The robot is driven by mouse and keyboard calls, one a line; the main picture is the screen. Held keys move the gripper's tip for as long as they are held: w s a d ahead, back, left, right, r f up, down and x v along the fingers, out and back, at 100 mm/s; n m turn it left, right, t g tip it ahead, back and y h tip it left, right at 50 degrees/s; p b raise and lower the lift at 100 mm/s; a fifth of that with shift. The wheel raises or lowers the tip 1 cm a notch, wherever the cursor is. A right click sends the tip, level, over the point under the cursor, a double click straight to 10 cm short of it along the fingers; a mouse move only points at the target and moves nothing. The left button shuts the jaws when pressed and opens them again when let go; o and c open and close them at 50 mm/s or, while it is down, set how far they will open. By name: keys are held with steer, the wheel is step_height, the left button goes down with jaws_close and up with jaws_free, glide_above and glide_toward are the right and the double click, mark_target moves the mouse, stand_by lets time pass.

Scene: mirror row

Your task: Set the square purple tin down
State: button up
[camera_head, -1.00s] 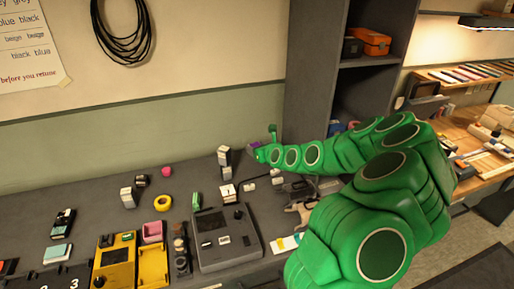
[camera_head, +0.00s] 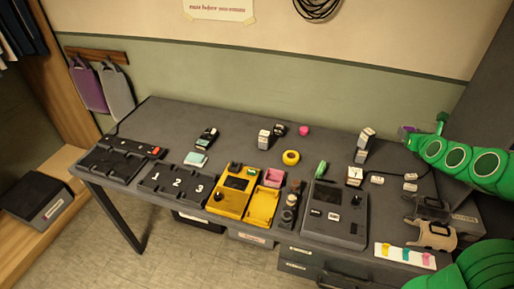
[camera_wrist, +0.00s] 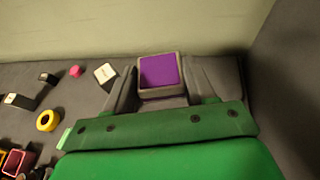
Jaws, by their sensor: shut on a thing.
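The square purple tin (camera_wrist: 160,71) is between the two fingers of my gripper (camera_wrist: 162,88) in the wrist view, with its purple top facing the camera and a grey rim around it. My gripper is shut on it. In the head view the tin (camera_head: 405,132) shows as a small purple patch at the end of my green arm, at the right end of the grey table (camera_head: 215,130). My gripper (camera_head: 411,133) is small there and partly hidden. I cannot tell whether the tin touches the table.
A tall white-and-black block (camera_head: 364,144) stands left of my gripper. A yellow ring (camera_head: 291,157), a pink piece (camera_head: 304,131) and dark-and-white blocks (camera_head: 265,137) stand further left. Grey and yellow devices (camera_head: 335,213) line the front.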

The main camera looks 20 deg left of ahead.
steer(key=s+a+n+g+y, duration=0.25)
steer(key=a+n+y, duration=0.35)
steer(key=a, duration=2.3)
steer(key=s+a+n+g+y, duration=0.25)
steer(key=s+a, duration=0.35)
steer(key=a, duration=0.5)
steer(key=s+a+n+g+y, duration=0.25)
steer(key=s+a, duration=0.35)
steer(key=a, duration=0.6)
steer(key=h, duration=0.1)
glide_above(239, 150)
steer(key=shift+g, duration=0.45)
steer(key=f, duration=0.9)
steer(key=s+f, duration=0.1)
steer(key=f, duration=0.3)
steer(key=shift+d+f, duration=0.3)
steer(key=shift+f, duration=0.05)
steer(key=shift+w+a+f, duration=0.2)
steer(key=shift+w+f, duration=0.15)
steer(key=shift+w, duration=0.1)
steer(key=shift+w+a+f, duration=0.1)
steer(key=shift+w+f, duration=0.05)
steer(key=shift+f, duration=1.7)
